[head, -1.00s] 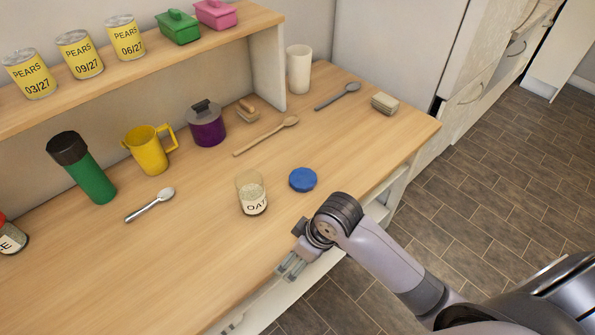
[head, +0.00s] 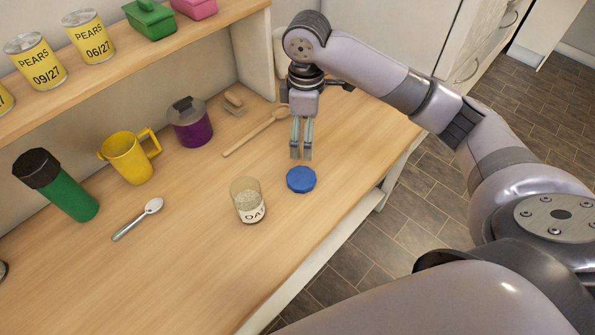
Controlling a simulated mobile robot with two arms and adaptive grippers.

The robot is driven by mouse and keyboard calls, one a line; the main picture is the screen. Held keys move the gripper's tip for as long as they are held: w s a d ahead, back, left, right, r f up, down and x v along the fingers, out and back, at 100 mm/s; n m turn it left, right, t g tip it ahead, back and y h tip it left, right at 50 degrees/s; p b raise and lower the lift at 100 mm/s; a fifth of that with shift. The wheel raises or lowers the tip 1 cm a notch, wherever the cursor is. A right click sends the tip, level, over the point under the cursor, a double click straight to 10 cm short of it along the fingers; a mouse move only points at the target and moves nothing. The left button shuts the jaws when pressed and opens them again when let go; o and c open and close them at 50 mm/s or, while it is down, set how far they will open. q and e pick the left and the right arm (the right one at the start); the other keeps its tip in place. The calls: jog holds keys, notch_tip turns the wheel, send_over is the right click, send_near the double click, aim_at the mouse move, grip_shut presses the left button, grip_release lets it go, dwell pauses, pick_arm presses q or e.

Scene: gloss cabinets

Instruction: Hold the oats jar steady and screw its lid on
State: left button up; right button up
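The oats jar (head: 250,207) stands upright on the wooden counter. It is clear, partly filled, has a white label and no lid on it. The blue lid (head: 301,179) lies flat on the counter just right of the jar, apart from it. My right gripper (head: 301,157) points down just behind and above the lid, apart from it. Its two fingers are close together in this view with a thin gap, and nothing shows between them. Whether it is open is unclear. My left gripper is not in view.
A wooden spoon (head: 250,136) lies behind the jar. A metal spoon (head: 138,219), green flask (head: 60,188), yellow mug (head: 130,160) and purple pot (head: 189,125) are to the left. A shelf with pear cans (head: 90,38) runs along the back. The counter in front of the jar is clear.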

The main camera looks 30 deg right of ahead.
jog(key=shift+r, duration=0.15)
send_over(303, 177)
jog(key=f, duration=1.1)
jog(key=shift+s+a+f, duration=0.1)
jog(key=shift+s+f, duration=0.1)
jog(key=shift+s, duration=0.15)
jog(key=shift+f, duration=0.45)
jog(key=shift+w+f+p, duration=0.15)
jog(key=shift+f+p, duration=0.15)
jog(key=shift+f, duration=1)
jog(key=shift+w+f+p, duration=0.15)
jog(key=shift+f+p, duration=0.15)
jog(key=shift+f, duration=1)
jog(key=c, duration=0.9)
jog(key=shift+r, duration=0.1)
